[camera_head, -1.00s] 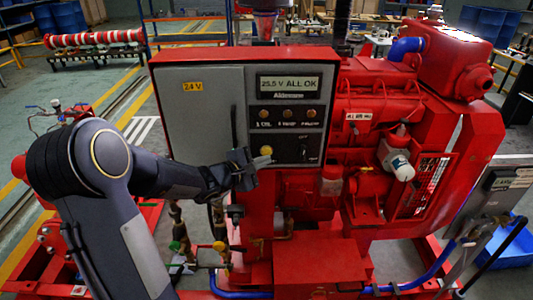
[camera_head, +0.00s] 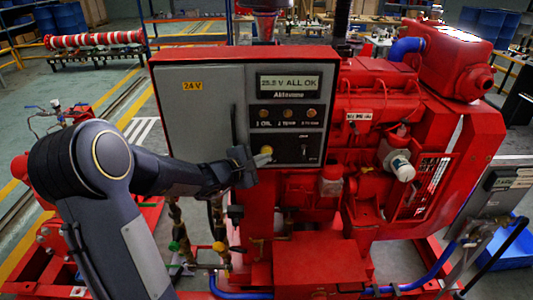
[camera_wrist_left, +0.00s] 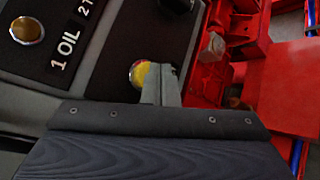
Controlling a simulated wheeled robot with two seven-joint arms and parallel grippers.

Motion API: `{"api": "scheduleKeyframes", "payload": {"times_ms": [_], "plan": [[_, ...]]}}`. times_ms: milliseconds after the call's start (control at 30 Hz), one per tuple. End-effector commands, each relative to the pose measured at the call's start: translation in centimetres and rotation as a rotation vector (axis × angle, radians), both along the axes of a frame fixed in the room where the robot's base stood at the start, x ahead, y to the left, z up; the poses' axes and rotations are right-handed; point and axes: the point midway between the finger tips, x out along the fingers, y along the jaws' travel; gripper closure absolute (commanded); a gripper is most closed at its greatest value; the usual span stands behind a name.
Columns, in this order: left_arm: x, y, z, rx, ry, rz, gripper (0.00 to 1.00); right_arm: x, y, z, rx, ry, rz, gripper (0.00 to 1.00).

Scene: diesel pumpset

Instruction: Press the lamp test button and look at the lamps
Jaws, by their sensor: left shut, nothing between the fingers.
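The grey control panel (camera_head: 200,110) carries a display (camera_head: 289,84) reading 25.5 V ALL OK. Below it are three amber lamps, the oil lamp (camera_head: 264,113), the middle lamp (camera_head: 288,113) and the right lamp (camera_head: 311,113); none clearly glows. A yellow button (camera_head: 267,150) sits below the lamps. My left gripper (camera_head: 263,160) is shut and empty, its tip at the button's lower edge. In the left wrist view, the fingers (camera_wrist_left: 162,85) overlap the right side of the button (camera_wrist_left: 138,73); I cannot tell whether they press it. The oil lamp (camera_wrist_left: 27,30) shows there too.
A dark switch (camera_head: 304,152) is right of the button. A vertical handle (camera_head: 234,126) is on the panel's left part. My right gripper is out of view.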

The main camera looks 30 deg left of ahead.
Motion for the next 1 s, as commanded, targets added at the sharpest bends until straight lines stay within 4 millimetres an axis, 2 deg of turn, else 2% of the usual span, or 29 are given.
{"api": "scheduleKeyframes", "payload": {"times_ms": [1000], "plan": [[1.1, 0.9, 0.1, 0.001, -0.002, 0.007, 1.00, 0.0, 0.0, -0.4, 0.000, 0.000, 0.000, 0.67]]}}
